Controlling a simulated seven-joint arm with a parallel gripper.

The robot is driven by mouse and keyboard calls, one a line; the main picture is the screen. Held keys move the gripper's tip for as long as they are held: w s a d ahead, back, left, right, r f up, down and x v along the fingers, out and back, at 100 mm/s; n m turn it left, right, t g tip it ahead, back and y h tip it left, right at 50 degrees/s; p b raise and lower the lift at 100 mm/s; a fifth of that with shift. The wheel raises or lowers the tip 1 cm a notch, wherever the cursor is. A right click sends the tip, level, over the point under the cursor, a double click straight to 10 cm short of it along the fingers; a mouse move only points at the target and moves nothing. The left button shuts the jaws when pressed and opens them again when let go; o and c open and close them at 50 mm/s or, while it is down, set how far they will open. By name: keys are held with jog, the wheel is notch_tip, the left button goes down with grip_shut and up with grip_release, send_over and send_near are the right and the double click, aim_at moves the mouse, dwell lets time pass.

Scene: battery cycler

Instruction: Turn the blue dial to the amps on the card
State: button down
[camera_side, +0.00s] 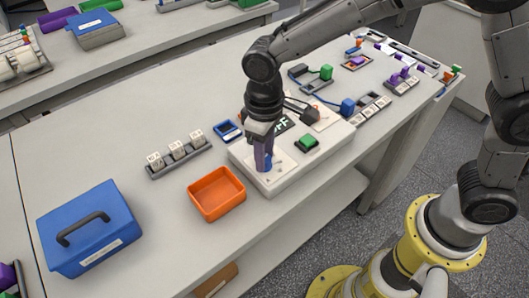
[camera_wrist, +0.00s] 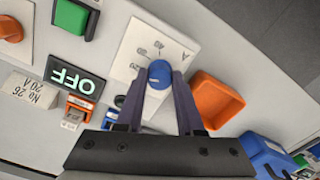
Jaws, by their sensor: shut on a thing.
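The blue dial (camera_wrist: 160,73) sits on a white plate (camera_wrist: 136,40) marked "A", with small number marks around it that are hard to read. My gripper (camera_wrist: 157,82) is shut on the dial, one dark purple finger on each side. In the side view my gripper (camera_side: 263,163) points down at the near left part of the cycler (camera_side: 290,176), and the dial (camera_side: 268,166) is mostly hidden by the fingers. A card (camera_wrist: 30,97) reads "No 26" and "20 A". The cycler's dark display (camera_wrist: 75,77) reads "OFF".
A green button (camera_side: 307,142) stands on the cycler near my gripper. An orange bin (camera_side: 217,194) sits close beside the cycler. A blue toolbox (camera_side: 88,229) and a rack of white blocks (camera_side: 178,157) stand to the left.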

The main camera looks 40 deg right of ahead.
jog(key=c, duration=0.5)
grip_release()
notch_tip(320, 180, up, 14)
jog(key=shift+f, duration=0.1)
jog(key=shift+d, duration=0.1)
jog(key=s+d+r+m+t, duration=0.2)
jog(key=s+d+r, duration=0.2)
jog(key=d, duration=0.3)
jog(key=s+d+r+m+t, duration=0.1)
jog(key=s+d+r, duration=0.25)
jog(key=d, duration=0.45)
jog(key=s+d+f+t, duration=0.1)
jog(key=s+d+f, duration=0.1)
jog(key=s, duration=0.1)
jog(key=s+d+f+m, duration=0.1)
jog(key=s+d+f, duration=0.1)
jog(key=s+f, duration=0.1)
jog(key=s+d+f+t, duration=0.1)
jog(key=s+d+f, duration=0.1)
jog(key=s, duration=0.3)
jog(key=shift+f+m+t, duration=0.3)
jog(key=shift+f+m, duration=0.1)
jog(key=shift+f, duration=0.2)
